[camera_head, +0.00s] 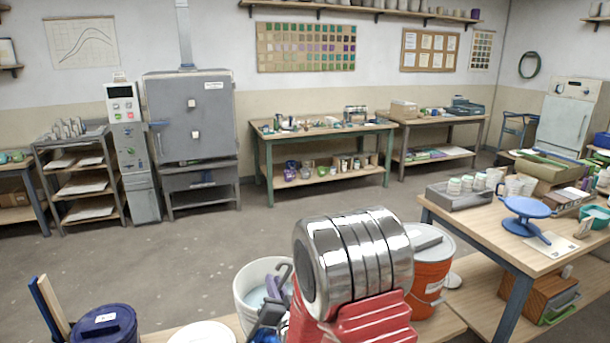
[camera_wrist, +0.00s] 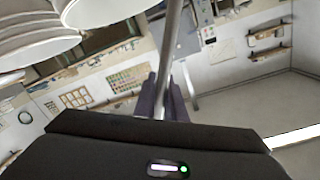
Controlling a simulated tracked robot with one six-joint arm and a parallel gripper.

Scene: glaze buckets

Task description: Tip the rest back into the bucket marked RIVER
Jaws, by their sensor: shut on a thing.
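My gripper (camera_wrist: 164,92) is shut on a thin grey rod-like handle (camera_wrist: 172,35), seen in the wrist view. The far end of the handle is out of that view, so I cannot tell what it carries. In the head view my gripper (camera_head: 276,290) is partly hidden behind my arm, at the right side of an open white bucket (camera_head: 244,303) with pale blue liquid. An orange bucket (camera_head: 428,285) with a grey lid stands to the right of my arm. A dark blue lidded bucket (camera_head: 105,326) stands at the lower left. No RIVER marking is readable.
A white round top (camera_head: 203,334) shows at the bottom edge. A wooden worktable (camera_head: 505,240) with a blue turntable (camera_head: 526,207) stands at right. A kiln (camera_head: 190,115) and a workbench (camera_head: 325,131) stand at the back. The floor between is clear.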

